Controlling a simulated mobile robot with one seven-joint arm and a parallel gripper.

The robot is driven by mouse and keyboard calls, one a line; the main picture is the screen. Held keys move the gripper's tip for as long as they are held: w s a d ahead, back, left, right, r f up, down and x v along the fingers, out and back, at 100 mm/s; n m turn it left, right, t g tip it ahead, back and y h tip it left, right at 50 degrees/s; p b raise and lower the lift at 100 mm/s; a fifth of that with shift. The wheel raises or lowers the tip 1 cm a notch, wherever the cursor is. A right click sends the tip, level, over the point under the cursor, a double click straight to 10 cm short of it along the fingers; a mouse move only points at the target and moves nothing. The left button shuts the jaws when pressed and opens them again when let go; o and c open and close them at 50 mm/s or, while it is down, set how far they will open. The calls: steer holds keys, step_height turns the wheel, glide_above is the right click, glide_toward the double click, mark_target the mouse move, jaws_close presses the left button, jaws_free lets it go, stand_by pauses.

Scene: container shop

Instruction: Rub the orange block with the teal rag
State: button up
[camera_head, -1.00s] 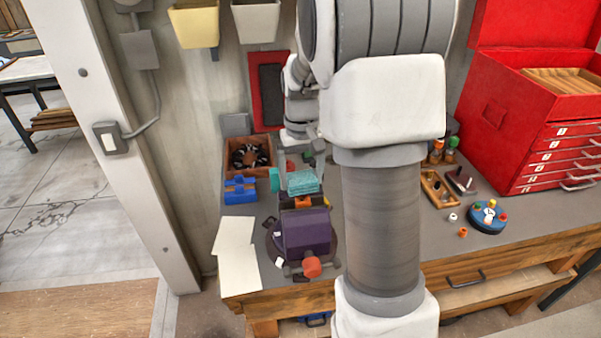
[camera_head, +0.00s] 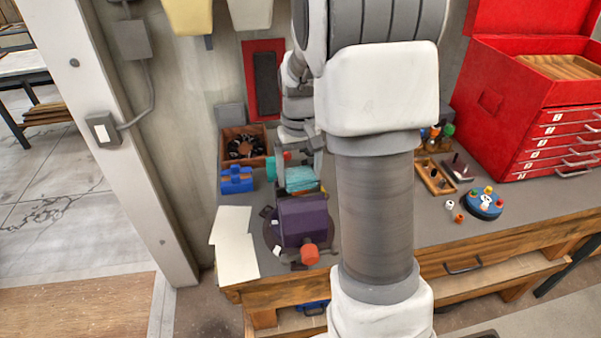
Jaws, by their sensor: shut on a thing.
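The teal rag (camera_head: 300,179) is folded or bunched at the far end of the purple vise (camera_head: 304,222). The rag appears to lie on or just over the block; contact cannot be told for sure.
A blue block-like holder (camera_head: 237,180) and a brown box with dark parts (camera_head: 226,147) stand left. White sheets (camera_head: 236,257) lie front left. Wooden trays (camera_head: 436,181), a blue round stand (camera_head: 484,208) and a red tool chest (camera_head: 540,120) are right.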

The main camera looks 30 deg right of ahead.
steer(key=shift+w, duration=0.45)
step_height(320, 180, up, 4)
steer(key=shift+f+p, duration=0.25)
steer(key=shift+p, duration=0.8)
steer(key=shift+r+p, duration=0.6)
steer(key=shift+r, duration=0.1)
steer(key=shift+d+r+p, duration=0.1)
steer(key=shift+r+p, duration=0.8)
steer(key=shift+r, duration=0.7)
